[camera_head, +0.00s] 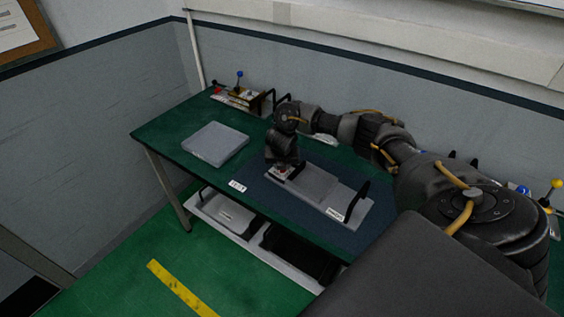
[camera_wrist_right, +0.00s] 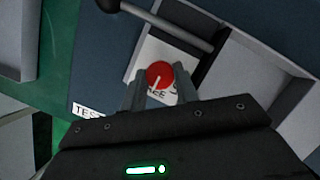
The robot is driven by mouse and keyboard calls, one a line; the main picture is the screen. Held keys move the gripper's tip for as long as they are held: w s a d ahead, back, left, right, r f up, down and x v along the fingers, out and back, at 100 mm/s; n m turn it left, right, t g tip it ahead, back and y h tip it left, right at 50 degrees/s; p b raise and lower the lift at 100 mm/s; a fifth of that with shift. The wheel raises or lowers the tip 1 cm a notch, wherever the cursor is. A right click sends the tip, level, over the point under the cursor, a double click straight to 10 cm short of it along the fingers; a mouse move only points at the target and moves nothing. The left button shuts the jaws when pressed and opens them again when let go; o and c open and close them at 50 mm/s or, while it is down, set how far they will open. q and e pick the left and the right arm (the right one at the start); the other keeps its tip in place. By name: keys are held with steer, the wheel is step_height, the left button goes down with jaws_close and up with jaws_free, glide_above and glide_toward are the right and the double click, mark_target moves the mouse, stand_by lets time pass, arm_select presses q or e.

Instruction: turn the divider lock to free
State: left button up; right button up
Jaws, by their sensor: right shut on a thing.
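The divider lock is a round red knob (camera_wrist_right: 160,73) with a pale pointer line, on a white label plate (camera_wrist_right: 150,58) in the right wrist view. Letters that look like "EE" show beside the knob, and the rest of the label is hidden. My right gripper (camera_wrist_right: 160,88) is shut on the knob, one finger on each side. In the head view my right gripper (camera_head: 281,163) reaches down to the left end of a grey device (camera_head: 312,186) on the table; the knob is mostly hidden there. My left gripper is not in view.
A grey flat box (camera_head: 215,144) lies on the green table (camera_head: 175,127) to the left. A lever unit (camera_head: 238,97) stands at the back left. Trays (camera_head: 228,213) sit on the shelf below.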

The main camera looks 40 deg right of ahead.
steer(key=o, duration=1)
steer(key=v, duration=0.2)
steer(key=shift+a+r, duration=0.1)
steer(key=shift+r, duration=0.3)
steer(key=p+v, duration=0.4)
steer(key=v, duration=0.4)
steer(key=shift+s, duration=0.1)
steer(key=shift+f, duration=0.1)
